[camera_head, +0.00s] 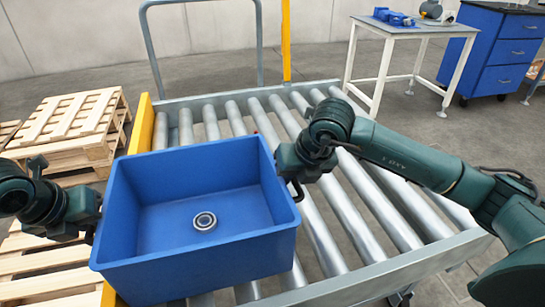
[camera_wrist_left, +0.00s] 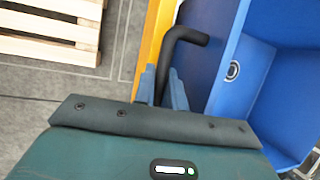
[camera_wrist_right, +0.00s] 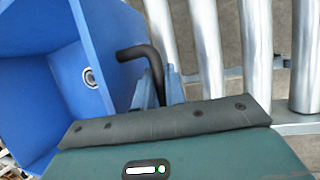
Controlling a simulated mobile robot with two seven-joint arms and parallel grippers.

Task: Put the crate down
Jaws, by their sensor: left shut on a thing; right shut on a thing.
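A blue open-topped crate (camera_head: 155,185) is in the middle left of the head view, over the left part of the roller conveyor (camera_head: 365,210). A metal ring like a bearing (camera_head: 205,221) lies on its floor. My left gripper (camera_head: 90,217) is at the crate's left side, and its fingers are shut on a black bent handle (camera_wrist_left: 187,36). My right gripper (camera_head: 294,175) is at the right side, shut on the other black handle (camera_wrist_right: 138,54). The crate's underside is hidden, so I cannot tell whether it touches the rollers.
A yellow rail (camera_head: 143,125) edges the conveyor on the left. Wooden pallets (camera_head: 70,120) are stacked beyond it. Bare rollers lie right of the crate. A white-legged table (camera_head: 400,27) with blue items and a blue drawer cabinet (camera_head: 490,50) stand at the back right.

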